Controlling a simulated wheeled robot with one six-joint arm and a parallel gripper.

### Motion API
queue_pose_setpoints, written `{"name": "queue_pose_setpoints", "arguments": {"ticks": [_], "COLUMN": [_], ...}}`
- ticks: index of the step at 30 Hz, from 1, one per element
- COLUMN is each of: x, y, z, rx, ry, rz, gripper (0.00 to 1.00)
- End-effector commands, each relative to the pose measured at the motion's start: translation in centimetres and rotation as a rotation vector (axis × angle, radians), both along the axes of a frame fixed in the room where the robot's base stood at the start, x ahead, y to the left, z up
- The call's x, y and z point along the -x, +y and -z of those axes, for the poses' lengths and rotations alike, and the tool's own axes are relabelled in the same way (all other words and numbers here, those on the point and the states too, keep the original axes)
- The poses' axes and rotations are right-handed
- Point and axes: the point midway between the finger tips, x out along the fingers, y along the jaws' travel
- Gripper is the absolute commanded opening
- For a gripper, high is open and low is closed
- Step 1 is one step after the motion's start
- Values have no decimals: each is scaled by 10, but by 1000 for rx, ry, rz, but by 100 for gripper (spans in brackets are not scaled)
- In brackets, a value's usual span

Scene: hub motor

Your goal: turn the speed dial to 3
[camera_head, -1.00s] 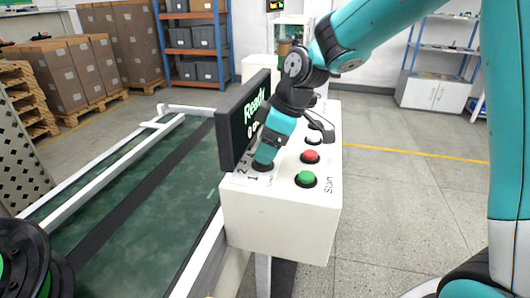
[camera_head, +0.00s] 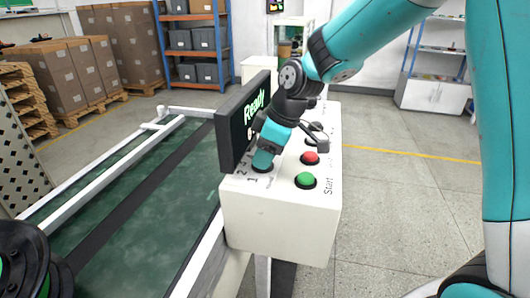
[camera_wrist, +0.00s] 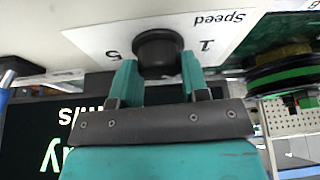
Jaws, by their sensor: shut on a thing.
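The black speed dial (camera_wrist: 158,50) sits on a white label marked "Speed", with a 1 and a 5 showing in the wrist view. My gripper (camera_wrist: 160,72) has its two teal fingers on either side of the dial, shut on it. In the head view my gripper (camera_head: 264,158) points down at the near left corner of the white control box (camera_head: 280,222). The fingers and wrist hide most of the dial there, and the dial's pointer cannot be made out. Label numbers 1 and 2 show beside it.
A black screen (camera_head: 244,122) reading "Ready" stands close to the left of my gripper. A green button (camera_head: 306,180) and a red button (camera_head: 310,158) are to the right on the box. A green conveyor belt (camera_head: 130,215) runs along the left.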

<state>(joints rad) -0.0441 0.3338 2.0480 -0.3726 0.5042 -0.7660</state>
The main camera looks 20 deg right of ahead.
Motion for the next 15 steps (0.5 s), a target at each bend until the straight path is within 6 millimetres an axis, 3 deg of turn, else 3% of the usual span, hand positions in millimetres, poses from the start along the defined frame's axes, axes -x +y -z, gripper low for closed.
{"name": "queue_pose_setpoints", "arguments": {"ticks": [15], "x": [2], "y": [2], "z": [-1], "rx": [-2], "ry": [2], "rz": [319], "gripper": [18]}}
